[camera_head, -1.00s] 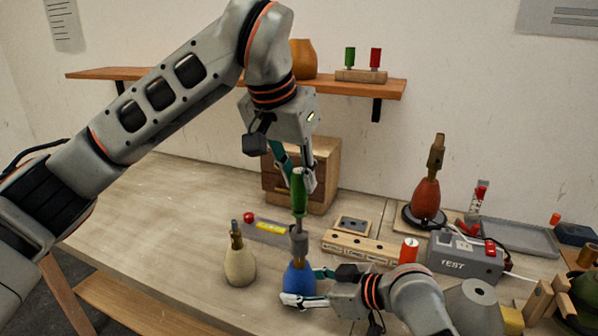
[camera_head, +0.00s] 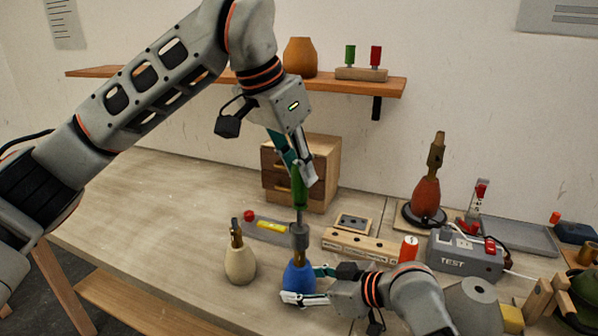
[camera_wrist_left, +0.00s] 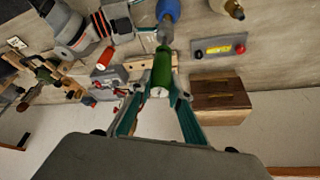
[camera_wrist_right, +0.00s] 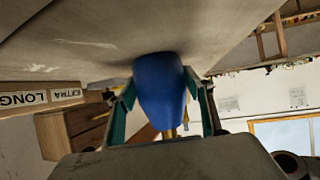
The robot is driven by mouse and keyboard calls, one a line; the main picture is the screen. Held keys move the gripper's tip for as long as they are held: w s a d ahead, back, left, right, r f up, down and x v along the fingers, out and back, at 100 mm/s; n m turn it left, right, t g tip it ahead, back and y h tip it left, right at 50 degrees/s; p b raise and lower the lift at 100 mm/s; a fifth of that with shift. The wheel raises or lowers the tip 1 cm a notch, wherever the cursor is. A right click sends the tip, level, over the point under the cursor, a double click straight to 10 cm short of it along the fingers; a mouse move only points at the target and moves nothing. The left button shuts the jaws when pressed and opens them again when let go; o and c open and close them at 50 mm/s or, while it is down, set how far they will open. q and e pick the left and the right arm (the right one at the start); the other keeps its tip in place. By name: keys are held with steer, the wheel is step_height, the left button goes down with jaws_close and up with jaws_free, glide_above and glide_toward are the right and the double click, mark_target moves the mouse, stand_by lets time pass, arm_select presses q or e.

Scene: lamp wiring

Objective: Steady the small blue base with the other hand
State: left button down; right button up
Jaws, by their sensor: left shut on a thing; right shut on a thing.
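The small blue base (camera_head: 299,279) stands upright near the table's front edge. My right gripper (camera_head: 304,284) is shut on it from the right, and the right wrist view shows a finger on each side of the blue body (camera_wrist_right: 158,90). My left gripper (camera_head: 303,178) is above, shut on the green handle (camera_head: 299,188) of an upright tool. A grey collar (camera_head: 300,236) sits at the lower end of the tool, over the brown neck of the base. The green handle also shows between the fingers in the left wrist view (camera_wrist_left: 161,72). Whether the collar touches the neck is unclear.
A cream base (camera_head: 240,264) stands left of the blue one. A grey strip with a yellow part (camera_head: 271,227) and a wooden block (camera_head: 358,246) lie behind. A red-orange lamp base (camera_head: 426,198) and TEST box (camera_head: 464,256) are at right. The table's left is clear.

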arm_select(q)
steer(key=shift+r, duration=0.1)
steer(key=shift+r, duration=2.45)
arm_select(e)
steer(key=o, duration=1.3)
steer(key=shift+d, duration=0.1)
